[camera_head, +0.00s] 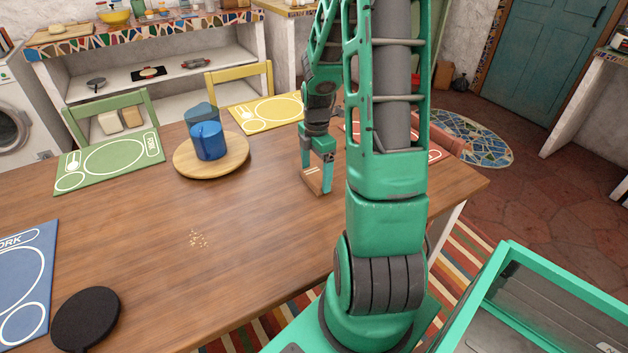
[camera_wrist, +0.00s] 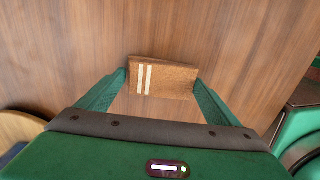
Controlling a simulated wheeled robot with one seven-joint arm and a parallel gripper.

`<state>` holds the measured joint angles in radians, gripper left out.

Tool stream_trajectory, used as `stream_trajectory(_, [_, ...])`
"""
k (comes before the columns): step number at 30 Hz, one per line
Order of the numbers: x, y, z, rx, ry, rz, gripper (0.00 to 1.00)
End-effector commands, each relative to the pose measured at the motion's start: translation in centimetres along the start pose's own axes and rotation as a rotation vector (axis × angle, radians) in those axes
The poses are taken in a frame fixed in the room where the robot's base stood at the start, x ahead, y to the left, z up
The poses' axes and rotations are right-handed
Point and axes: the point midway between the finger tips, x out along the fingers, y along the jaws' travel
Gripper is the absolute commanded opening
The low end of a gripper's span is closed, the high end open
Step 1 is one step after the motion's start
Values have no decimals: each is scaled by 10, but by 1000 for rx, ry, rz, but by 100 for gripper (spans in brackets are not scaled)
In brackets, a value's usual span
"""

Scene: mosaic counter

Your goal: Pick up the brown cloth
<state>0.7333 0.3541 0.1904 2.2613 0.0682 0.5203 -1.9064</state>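The brown cloth (camera_head: 313,182) is a small flat folded piece with two pale stripes, near the right part of the wooden table. In the wrist view the cloth (camera_wrist: 168,78) lies between the fingertips, its stripes toward the left finger. My gripper (camera_head: 316,178) points down at it with its fingers wide apart, one at each end of the cloth. It also shows in the wrist view (camera_wrist: 162,78). I cannot tell whether the fingers touch the cloth's edges or whether it is clear of the table.
A round wooden board (camera_head: 190,165) with blue cups (camera_head: 208,141) stands to the left. Green (camera_head: 85,172), yellow (camera_head: 240,117) and blue (camera_head: 38,240) placemats lie on the table (camera_head: 150,225), with a black round pad (camera_head: 86,318) at front left. The table's middle is mostly clear.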

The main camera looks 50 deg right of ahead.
Motion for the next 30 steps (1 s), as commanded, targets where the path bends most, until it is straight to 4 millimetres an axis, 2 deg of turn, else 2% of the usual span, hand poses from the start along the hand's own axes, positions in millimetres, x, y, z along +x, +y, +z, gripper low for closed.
stream_trajectory(2, [0,0,0,0,0,0,63])
stream_trajectory(3, [0,0,0,0,0,0,60])
stream_trajectory(14, [-7,1,0,0,-1,2,60])
stream_trajectory(19, [-26,1,0,0,-2,3,60])
stream_trajectory(22, [-45,2,0,-1,-3,6,60])
stream_trajectory(30, [-74,-6,-56,-6,-1,4,60])
